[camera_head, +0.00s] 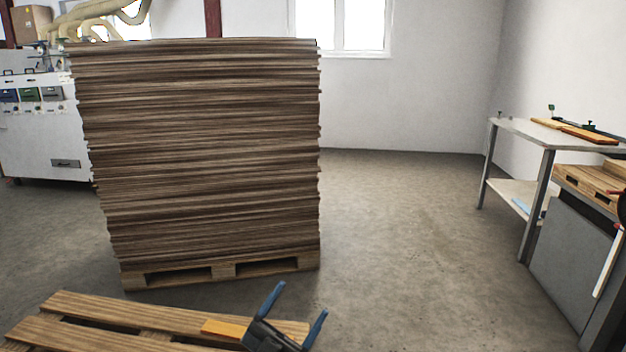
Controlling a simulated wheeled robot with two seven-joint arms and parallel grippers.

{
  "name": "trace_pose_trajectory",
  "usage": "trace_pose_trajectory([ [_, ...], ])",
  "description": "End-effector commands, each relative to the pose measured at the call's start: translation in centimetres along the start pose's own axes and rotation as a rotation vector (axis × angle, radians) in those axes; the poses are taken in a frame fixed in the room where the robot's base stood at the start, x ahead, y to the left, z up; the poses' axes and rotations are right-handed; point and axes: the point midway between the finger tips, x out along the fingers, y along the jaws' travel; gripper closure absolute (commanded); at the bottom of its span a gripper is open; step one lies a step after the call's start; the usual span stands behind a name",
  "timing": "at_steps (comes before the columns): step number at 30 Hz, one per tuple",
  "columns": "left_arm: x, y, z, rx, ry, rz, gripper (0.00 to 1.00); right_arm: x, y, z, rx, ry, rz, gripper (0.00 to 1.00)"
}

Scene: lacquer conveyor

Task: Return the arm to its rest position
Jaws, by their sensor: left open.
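My left gripper (294,313) shows at the bottom middle of the head view, with two blue fingers spread apart. It is open and nothing shows between its fingers. It is in front of the right end of a low wooden pallet (150,312). An orange-yellow piece (224,330) shows just left of the gripper; I cannot tell whether it touches it. Most of the left arm is out of the frame. My right gripper is not in view.
A tall stack of wooden boards (200,150) stands on a pallet (222,270) beyond the gripper. A white machine (45,140) is at the left. A metal table (520,130) and a grey cabinet (572,250) stand at the right. The floor (400,230) between is clear.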

Motion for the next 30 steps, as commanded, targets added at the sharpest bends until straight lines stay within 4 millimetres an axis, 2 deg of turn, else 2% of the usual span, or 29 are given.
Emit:
trace_pose_trajectory([
  [8, -5.4, 1.0, -0.1, -0.106, -0.09, -0.186, 0.24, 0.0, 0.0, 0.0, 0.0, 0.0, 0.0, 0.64],
  [15, -10.8, 3.2, 0.8, -0.166, -0.198, -0.302, 0.24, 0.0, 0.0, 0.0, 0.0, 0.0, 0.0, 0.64],
  [30, -17.5, 7.8, 0.9, -0.243, -0.338, -0.373, 0.24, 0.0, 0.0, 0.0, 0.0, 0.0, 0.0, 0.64],
])
